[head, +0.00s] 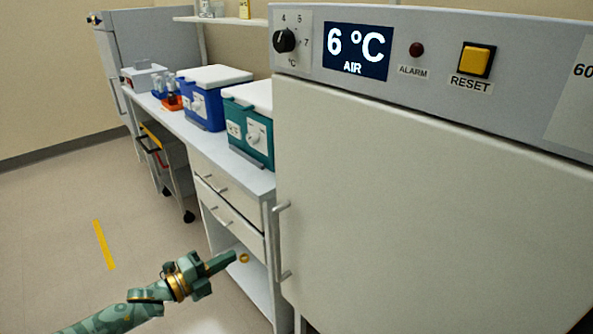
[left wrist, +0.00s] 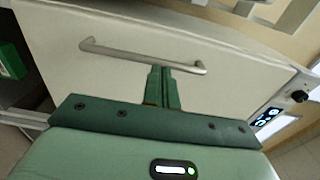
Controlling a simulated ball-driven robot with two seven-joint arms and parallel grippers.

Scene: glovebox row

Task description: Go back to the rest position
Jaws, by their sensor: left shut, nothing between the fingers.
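My left gripper (head: 222,262) is at the lower middle of the head view, at the end of my green arm. It is shut and empty. It is left of the white fridge door (head: 420,190) and apart from its vertical handle (head: 281,240). In the left wrist view, the shut green fingers (left wrist: 162,88) point at the white door and appear just below its metal bar handle (left wrist: 140,55). The door looks shut. My right gripper is not in view.
A counter with drawers (head: 229,196) runs back left of the fridge, carrying a teal cooler box (head: 235,128) and a blue one (head: 205,103). A wheeled cart (head: 172,170) is partly under it. The floor at left is clear, with a yellow strip (head: 104,245).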

